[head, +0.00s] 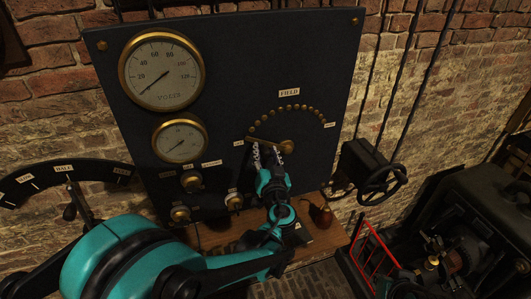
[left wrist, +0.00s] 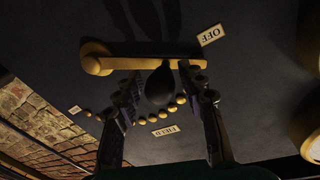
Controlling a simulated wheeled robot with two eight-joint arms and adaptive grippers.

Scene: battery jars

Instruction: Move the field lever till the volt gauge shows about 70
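The volt gauge (head: 161,69) is the large brass-rimmed dial at the panel's upper left; its needle points lower left, near the low end of the scale. The field lever (head: 264,143) is a brass bar reaching left from its round pivot, with its tip by the OFF label. It also shows in the left wrist view (left wrist: 120,66), with a dark knob (left wrist: 160,85) on it. My left gripper (head: 267,156) is in front of the lever. In the left wrist view its open fingers (left wrist: 163,76) stand on either side of the knob, with gaps visible. My right gripper is not seen.
An arc of brass studs (head: 289,107) runs above the lever under the FIELD label (head: 289,92). A smaller gauge (head: 180,140) and brass knobs (head: 191,180) are left of it. A handwheel (head: 384,182) is to the right, and a wooden shelf (head: 335,237) is below.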

